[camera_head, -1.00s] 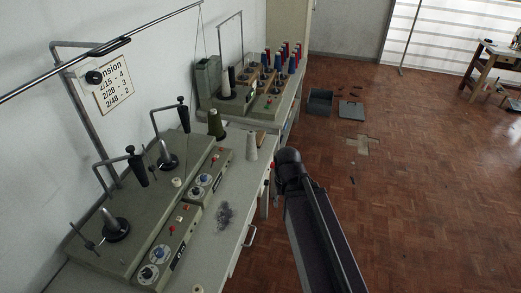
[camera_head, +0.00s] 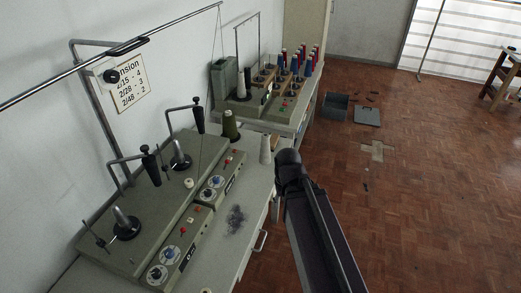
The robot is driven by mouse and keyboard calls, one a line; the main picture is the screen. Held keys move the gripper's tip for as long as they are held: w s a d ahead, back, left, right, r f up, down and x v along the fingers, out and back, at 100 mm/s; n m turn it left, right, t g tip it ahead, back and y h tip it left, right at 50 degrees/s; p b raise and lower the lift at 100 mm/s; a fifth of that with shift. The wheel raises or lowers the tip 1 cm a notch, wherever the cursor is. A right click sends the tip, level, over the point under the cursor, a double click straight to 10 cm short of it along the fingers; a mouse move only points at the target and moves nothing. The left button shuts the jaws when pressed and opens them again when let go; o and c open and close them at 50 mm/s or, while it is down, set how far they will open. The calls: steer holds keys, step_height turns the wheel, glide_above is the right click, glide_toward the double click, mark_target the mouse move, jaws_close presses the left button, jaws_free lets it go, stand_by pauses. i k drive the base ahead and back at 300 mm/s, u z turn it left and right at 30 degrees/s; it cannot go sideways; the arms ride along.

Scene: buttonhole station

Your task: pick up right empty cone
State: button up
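A pale, bare-looking cone (camera_head: 265,150) stands upright near the right edge of the grey worktop, just left of my dark arm's rounded joint. My arm rises from the lower right, but my gripper is not visible.
The winding machine (camera_head: 150,215) with black-knobbed arms and dials fills the near left worktop. A second machine (camera_head: 250,108) carries blue and red spools behind. Grey fluff (camera_head: 236,218) lies on the worktop (camera_head: 228,252). Grey bins (camera_head: 335,107) stand on the open wooden floor.

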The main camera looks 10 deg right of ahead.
mark_target(265, 155)
steer(key=i, duration=0.85)
steer(key=z, duration=0.05)
